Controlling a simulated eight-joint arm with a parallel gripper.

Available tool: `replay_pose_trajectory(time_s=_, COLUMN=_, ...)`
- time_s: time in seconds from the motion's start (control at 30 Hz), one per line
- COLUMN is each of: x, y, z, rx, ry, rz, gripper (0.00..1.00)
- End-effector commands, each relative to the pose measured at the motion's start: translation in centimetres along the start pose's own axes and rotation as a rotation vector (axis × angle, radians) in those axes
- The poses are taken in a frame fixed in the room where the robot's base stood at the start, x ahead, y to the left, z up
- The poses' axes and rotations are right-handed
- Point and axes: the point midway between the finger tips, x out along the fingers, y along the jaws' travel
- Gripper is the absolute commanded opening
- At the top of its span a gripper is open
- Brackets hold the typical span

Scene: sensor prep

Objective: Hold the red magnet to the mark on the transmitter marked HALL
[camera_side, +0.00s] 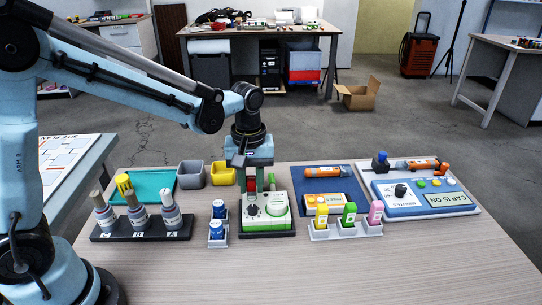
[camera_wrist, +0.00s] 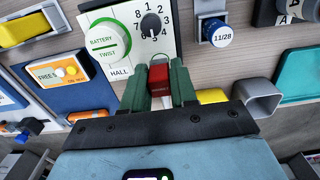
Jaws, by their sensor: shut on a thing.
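The transmitter (camera_side: 266,210) is a white and green box with a dark dial, on a dark base in the middle of the table. In the wrist view the transmitter (camera_wrist: 143,47) shows a numbered dial, a green-ringed BATTERY TWIST cap and the word HALL (camera_wrist: 120,72) near its edge. My gripper (camera_wrist: 160,78) is shut on the red magnet (camera_wrist: 158,74), held between its green fingers by that edge, to the right of HALL. In the side view my gripper (camera_side: 260,183) and the red magnet (camera_side: 251,184) are behind the transmitter. I cannot tell whether they touch.
Blue-capped jars (camera_side: 217,231) stand left of the transmitter. Grey (camera_side: 191,176) and yellow (camera_side: 222,175) bins sit behind it. A bottle rack (camera_side: 140,234) is further left. Small coloured bottles (camera_side: 348,214) and a blue mat (camera_side: 345,184) lie right. The front table is clear.

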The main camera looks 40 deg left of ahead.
Motion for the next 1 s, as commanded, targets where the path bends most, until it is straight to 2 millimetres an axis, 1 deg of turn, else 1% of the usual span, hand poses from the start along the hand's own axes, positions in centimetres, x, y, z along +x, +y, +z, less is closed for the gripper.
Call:
replay_pose_trajectory(time_s=0.2, x=0.4, y=0.0, z=0.0, rx=0.000, ry=0.000, rz=0.000, gripper=0.08)
replay_pose_trajectory(time_s=0.67, x=0.5, y=0.0, z=0.0, rx=0.000, ry=0.000, rz=0.000, gripper=0.08)
replay_pose_trajectory(time_s=1.0, x=1.1, y=0.0, z=0.0, rx=0.000, ry=0.000, rz=0.000, gripper=0.08)
